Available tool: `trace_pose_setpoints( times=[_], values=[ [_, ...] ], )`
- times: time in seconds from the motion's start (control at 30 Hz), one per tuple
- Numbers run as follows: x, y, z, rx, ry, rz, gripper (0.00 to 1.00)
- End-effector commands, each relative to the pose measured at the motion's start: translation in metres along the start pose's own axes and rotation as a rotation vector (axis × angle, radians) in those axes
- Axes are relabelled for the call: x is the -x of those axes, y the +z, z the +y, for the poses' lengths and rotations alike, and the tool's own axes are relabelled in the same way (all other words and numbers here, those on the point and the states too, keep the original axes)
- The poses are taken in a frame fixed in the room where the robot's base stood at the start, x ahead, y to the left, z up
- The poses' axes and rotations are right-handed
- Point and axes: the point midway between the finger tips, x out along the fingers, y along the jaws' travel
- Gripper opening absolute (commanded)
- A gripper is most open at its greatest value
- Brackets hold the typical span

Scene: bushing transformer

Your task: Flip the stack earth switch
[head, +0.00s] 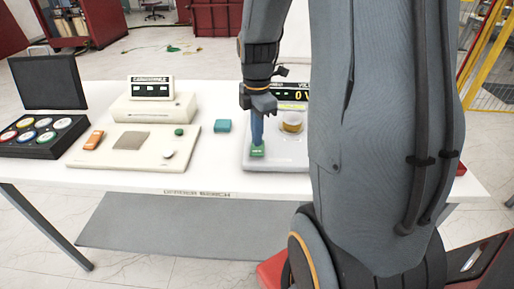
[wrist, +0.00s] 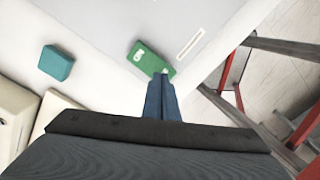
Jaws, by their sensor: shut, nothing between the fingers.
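A green switch (head: 257,151) with pale lettering sits at the front left of a pale grey unit (head: 284,158) on the bench. It also shows in the wrist view as a green block (wrist: 146,57) with white marks, beyond my fingertips. My gripper (head: 257,140) points down over it with its blue fingers shut and empty. In the wrist view the fingertips (wrist: 161,80) are at the block's lower right end. I cannot tell whether they touch it. No label naming the earth switch is readable.
The unit carries a round yellowish knob (head: 292,122) and a dark display (head: 296,92), partly behind my arm. A teal block (head: 222,126) lies to its left. Further left are a cream instrument (head: 118,152) with an orange switch (head: 93,140) and a black case (head: 40,133). The bench's front edge is close.

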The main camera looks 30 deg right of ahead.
Motion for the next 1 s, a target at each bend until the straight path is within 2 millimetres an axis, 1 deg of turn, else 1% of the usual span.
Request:
trace_pose_setpoints(
  times=[0.4,1.0],
  values=[
    [-0.0005,0.0,0.0,0.0,0.0,0.0,0.0],
    [-0.0084,0.0,-0.0001,0.0,0.0,0.0,0.0]
  ],
)
